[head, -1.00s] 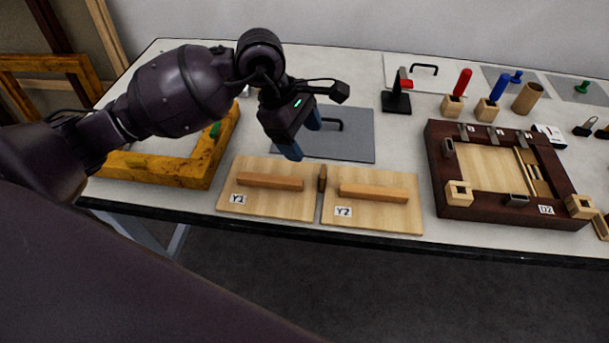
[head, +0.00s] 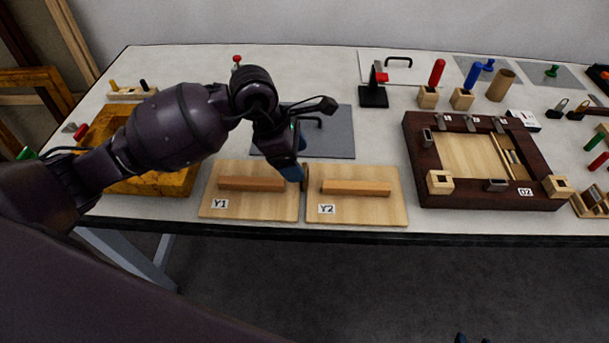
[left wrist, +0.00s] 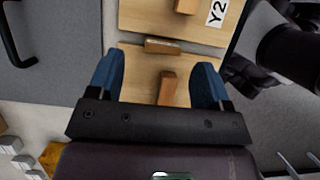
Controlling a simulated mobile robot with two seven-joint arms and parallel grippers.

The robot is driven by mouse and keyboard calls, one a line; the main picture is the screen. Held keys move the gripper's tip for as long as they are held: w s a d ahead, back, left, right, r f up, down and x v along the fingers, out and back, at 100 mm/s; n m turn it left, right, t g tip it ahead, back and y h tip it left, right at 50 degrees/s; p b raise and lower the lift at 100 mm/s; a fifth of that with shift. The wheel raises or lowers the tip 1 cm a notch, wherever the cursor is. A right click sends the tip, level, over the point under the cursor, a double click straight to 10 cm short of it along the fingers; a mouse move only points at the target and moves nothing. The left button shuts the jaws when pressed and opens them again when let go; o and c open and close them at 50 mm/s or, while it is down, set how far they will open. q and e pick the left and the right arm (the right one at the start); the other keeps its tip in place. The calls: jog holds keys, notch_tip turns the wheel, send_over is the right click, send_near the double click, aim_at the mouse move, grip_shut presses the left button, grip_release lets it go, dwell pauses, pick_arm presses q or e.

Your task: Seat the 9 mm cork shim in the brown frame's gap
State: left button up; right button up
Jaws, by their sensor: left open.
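The dark brown frame (head: 417,160), labelled D2, lies flat at the right of the table. Thin strips (head: 506,155) stand along the inner right of its pale panel; I cannot tell its gap. A small brown piece (head: 305,184), perhaps the cork shim, stands between boards Y1 and Y2; its thickness is not readable. My left gripper (head: 292,163) is open and empty, above the boards near that piece. In the left wrist view the piece (left wrist: 162,46) lies ahead of the spread blue fingers (left wrist: 158,82). A dark blue tip (head: 470,338) at the bottom edge may be my right gripper.
Boards Y1 (head: 212,190) and Y2 (head: 395,207) with wooden bars lie at the table's front edge. A grey plate (head: 335,140) with a black handle is behind them. A yellow frame (head: 150,185) lies left. A black stand (head: 373,95) and wooden blocks are at the back right.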

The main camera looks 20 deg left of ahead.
aim_at(305, 169)
pick_arm(q)
jog(key=shift+x, duration=2.3)
jog(key=shift+s+d, duration=0.1)
jog(key=c, duration=1.1)
